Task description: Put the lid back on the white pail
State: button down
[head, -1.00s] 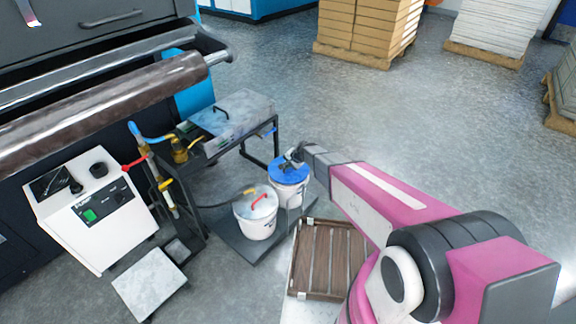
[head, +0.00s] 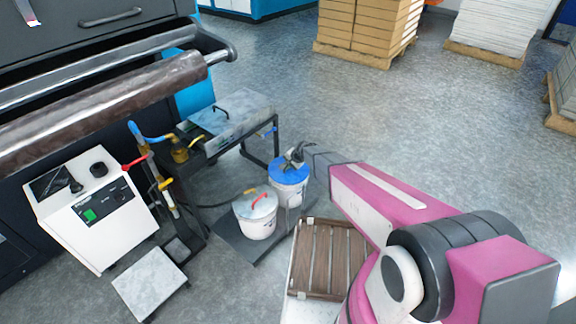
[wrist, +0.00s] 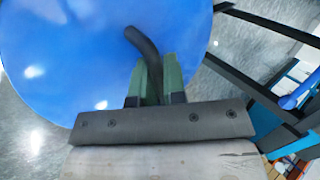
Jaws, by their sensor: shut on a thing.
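The white pail (head: 290,190) stands upright on a dark low platform. The blue lid (head: 288,170) is at the pail's top; in the head view it looks to lie over the rim, but I cannot tell if it is fully seated. In the wrist view the blue lid (wrist: 60,75) fills much of the upper left, with a dark curved handle (wrist: 140,42). My gripper (wrist: 153,75) has its green fingers closed on that handle. In the head view my gripper (head: 292,157) is right above the lid. The pail is hidden under the lid in the wrist view.
A second white pail (head: 257,222) with a grey lid and red handle stands close at the left. A metal-topped stand (head: 235,118) is behind. A slatted wooden pallet (head: 327,258) lies in front right. Open floor (head: 430,130) stretches to the right.

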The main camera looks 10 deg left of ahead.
jog(key=c, duration=0.6)
grip_release()
jog(key=shift+r, duration=0.15)
jog(key=shift+r, duration=3.4)
grip_shut()
